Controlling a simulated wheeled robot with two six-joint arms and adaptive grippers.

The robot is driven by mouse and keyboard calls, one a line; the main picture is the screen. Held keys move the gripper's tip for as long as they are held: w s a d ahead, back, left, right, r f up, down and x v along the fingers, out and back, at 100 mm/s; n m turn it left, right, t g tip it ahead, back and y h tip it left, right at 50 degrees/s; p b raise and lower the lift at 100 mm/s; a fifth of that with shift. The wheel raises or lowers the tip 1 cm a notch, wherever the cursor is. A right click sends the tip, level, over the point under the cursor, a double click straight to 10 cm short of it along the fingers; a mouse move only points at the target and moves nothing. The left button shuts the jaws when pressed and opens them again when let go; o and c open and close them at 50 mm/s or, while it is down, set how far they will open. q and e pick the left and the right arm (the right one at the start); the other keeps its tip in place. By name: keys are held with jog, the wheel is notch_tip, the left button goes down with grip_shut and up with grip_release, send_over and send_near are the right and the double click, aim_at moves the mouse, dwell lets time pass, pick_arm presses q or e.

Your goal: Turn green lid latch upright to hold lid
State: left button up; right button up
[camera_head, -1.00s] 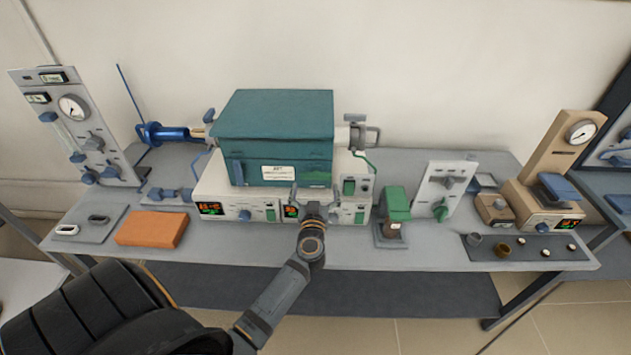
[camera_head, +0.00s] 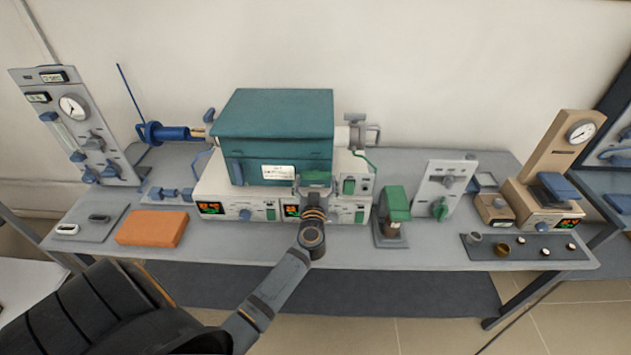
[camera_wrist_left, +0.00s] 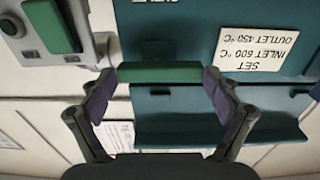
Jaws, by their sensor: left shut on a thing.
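The teal furnace (camera_head: 272,115) sits on a white control base, with a white label on its front. The green lid latch (camera_head: 316,177) is at the lower right of the furnace front. In the left wrist view the green latch (camera_wrist_left: 160,75) shows as a flat bar spanning the two fingertips, against the teal body. My left gripper (camera_head: 314,188) is at the furnace front, shut on the latch; its fingers (camera_wrist_left: 158,88) touch the bar's two ends. The gripper partly hides the latch in the head view. My right gripper is not in view.
A green-topped device (camera_head: 394,210) stands close to the right of my left gripper. An orange block (camera_head: 152,228) lies to the left. A dark tray (camera_head: 520,247) with small cups is at the right. The bench front around my left forearm is clear.

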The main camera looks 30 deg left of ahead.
pick_arm(q)
jog(key=shift+r+n+p, duration=0.15)
jog(key=shift+n+p, duration=0.7)
jog(key=shift+n, duration=0.05)
jog(key=shift+n+p, duration=0.55)
jog(key=shift+n, duration=0.35)
jog(key=n+p, duration=0.1)
jog(key=n, duration=0.3)
jog(key=shift+p, duration=0.3)
jog(key=n, duration=1)
jog(key=shift+n, duration=0.3)
jog(key=o, duration=0.9)
jog(key=shift+f, duration=0.2)
